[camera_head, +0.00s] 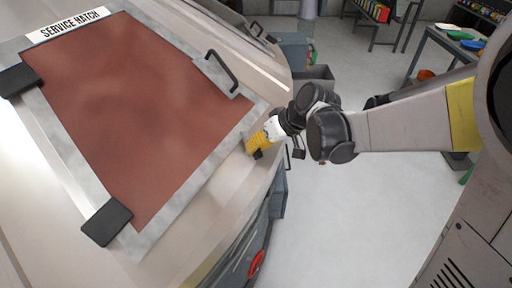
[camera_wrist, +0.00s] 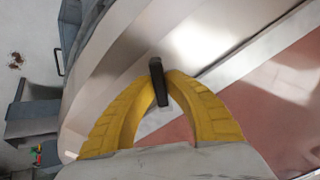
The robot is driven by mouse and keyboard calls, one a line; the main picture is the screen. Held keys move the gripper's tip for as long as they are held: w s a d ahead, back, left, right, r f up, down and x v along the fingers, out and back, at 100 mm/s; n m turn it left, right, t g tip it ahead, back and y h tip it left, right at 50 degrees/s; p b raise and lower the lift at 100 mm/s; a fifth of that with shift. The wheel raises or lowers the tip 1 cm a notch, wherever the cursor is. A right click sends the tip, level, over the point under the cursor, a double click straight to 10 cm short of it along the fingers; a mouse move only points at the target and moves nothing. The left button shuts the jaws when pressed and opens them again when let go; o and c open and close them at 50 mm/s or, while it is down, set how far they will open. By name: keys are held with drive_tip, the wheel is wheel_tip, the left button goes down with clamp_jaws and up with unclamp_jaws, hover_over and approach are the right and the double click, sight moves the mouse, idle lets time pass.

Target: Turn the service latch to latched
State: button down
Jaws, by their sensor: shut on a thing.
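The service hatch is a red-brown panel (camera_head: 135,100) in a pale frame, with a white "SERVICE HATCH" label (camera_head: 68,24) along its top. It lies closed on the pale housing. My gripper (camera_head: 256,145) has yellow fingers and is at the hatch frame's right edge, below the hatch handle. In the wrist view my gripper (camera_wrist: 160,75) is shut on a small dark bar, the service latch (camera_wrist: 159,85), with the fingertips on either side of it. The latch is mostly hidden by my fingers in the head view, so I cannot tell its turn angle there.
A dark handle (camera_head: 222,70) stands up from the hatch's upper right. Two black hinges (camera_head: 107,222) are on its left side. A red round knob (camera_head: 257,264) is on the housing's side below. Open grey floor (camera_head: 345,225) lies to the right; a workbench (camera_head: 450,45) stands behind.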

drive_tip(key=n, duration=0.5)
drive_tip(key=shift+n, duration=0.3)
idle(0.4)
drive_tip(key=c, duration=1.4)
unclamp_jaws()
drive_tip(key=v, duration=1.2)
drive_tip(key=shift+a, duration=0.1)
